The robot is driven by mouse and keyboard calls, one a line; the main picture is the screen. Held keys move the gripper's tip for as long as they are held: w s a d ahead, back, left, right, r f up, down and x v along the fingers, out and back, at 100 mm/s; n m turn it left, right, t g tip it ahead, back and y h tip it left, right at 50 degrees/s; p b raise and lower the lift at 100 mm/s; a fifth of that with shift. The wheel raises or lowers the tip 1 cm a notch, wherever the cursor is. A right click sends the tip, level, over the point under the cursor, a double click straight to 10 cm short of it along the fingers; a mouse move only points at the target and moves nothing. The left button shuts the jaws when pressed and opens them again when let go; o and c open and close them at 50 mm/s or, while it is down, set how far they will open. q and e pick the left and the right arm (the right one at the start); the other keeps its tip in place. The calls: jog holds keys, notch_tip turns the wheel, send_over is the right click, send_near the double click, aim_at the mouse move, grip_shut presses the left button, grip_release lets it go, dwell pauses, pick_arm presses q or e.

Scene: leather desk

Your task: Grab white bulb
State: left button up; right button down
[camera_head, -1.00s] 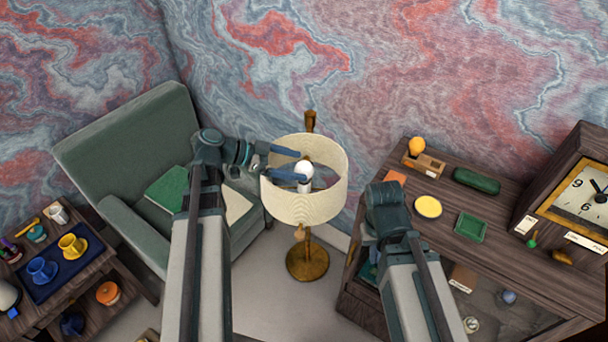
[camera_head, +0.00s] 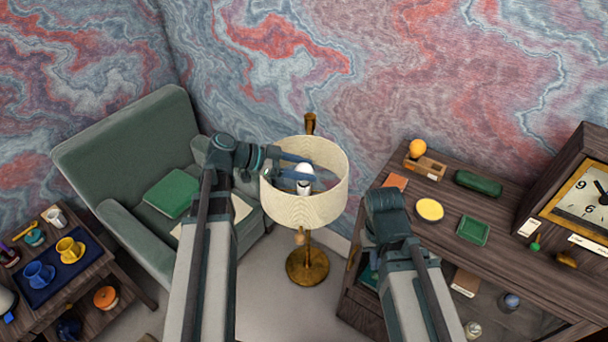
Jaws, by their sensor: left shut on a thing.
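The white bulb (camera_head: 304,170) sits upright inside the open top of the cream lampshade (camera_head: 298,209) of a brass floor lamp. My left gripper (camera_head: 301,172) reaches in over the shade's left rim. Its blue fingers are closed around the bulb and partly cover it. A white socket part (camera_head: 303,188) shows just below the bulb. My right arm extends up from the bottom right over the cabinet's left edge. Its gripper is not visible, and only the arm's dark joint shows.
A brass lamp base (camera_head: 307,265) stands on the floor. A dark wood cabinet (camera_head: 512,240) at right holds an orange-yellow bulb (camera_head: 417,148) in a wooden holder, a green case (camera_head: 478,183), a green tray (camera_head: 472,229) and a clock (camera_head: 585,200). A green armchair (camera_head: 125,150) stands left.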

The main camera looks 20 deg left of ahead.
pick_arm(q)
notch_tip(320, 180, up, 10)
jog(key=p, duration=1)
